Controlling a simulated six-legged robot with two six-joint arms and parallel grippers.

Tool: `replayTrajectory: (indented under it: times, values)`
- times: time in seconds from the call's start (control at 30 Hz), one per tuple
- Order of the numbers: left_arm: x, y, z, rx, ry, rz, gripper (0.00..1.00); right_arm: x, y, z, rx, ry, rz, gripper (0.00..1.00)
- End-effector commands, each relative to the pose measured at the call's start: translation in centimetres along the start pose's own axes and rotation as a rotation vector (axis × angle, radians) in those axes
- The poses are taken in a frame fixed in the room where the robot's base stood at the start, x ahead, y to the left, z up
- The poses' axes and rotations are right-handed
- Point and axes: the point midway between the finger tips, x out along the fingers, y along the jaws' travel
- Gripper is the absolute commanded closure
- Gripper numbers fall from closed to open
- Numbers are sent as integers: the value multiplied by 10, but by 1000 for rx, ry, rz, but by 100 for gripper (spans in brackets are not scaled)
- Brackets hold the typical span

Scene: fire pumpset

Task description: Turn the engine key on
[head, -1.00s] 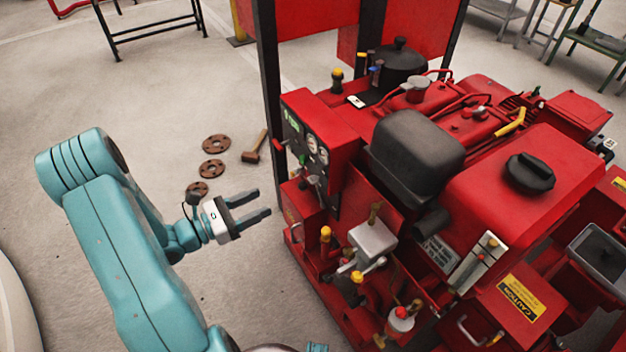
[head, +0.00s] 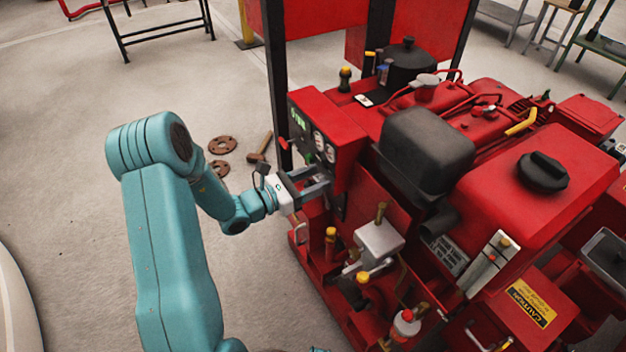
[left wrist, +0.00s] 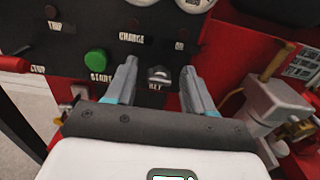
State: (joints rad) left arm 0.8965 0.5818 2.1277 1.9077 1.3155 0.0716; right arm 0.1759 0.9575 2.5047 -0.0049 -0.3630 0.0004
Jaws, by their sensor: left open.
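The engine key (left wrist: 160,75) is a small grey key switch above the "KEY" label on the black control panel (left wrist: 70,45). In the head view my left gripper (head: 315,180) is at the lower part of the panel on the red control box (head: 345,135), and the key is hidden there. My right gripper is not in view.
A green start button (left wrist: 96,62) sits just left of the left finger. A red stop knob (left wrist: 14,64) is further left. The grey box with a brass lever (head: 379,243) stands below right of the control box. Open floor (head: 80,110) lies to the left.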

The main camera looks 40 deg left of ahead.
Motion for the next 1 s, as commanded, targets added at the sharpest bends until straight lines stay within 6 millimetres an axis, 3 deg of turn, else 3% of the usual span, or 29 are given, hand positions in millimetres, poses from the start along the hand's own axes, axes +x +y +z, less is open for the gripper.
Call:
replayTrajectory:
  times: [0.03,0.07,0.2,0.57,1.0]
  values:
    - [0,0,0,0,0,0,47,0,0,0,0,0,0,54]
    - [0,0,0,0,0,0,53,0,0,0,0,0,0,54]
    - [0,0,0,0,0,0,99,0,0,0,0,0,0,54]
    - [-1,0,-2,41,0,-1,100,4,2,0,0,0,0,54]
    - [-1,-1,-5,359,-1,0,100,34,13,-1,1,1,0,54]
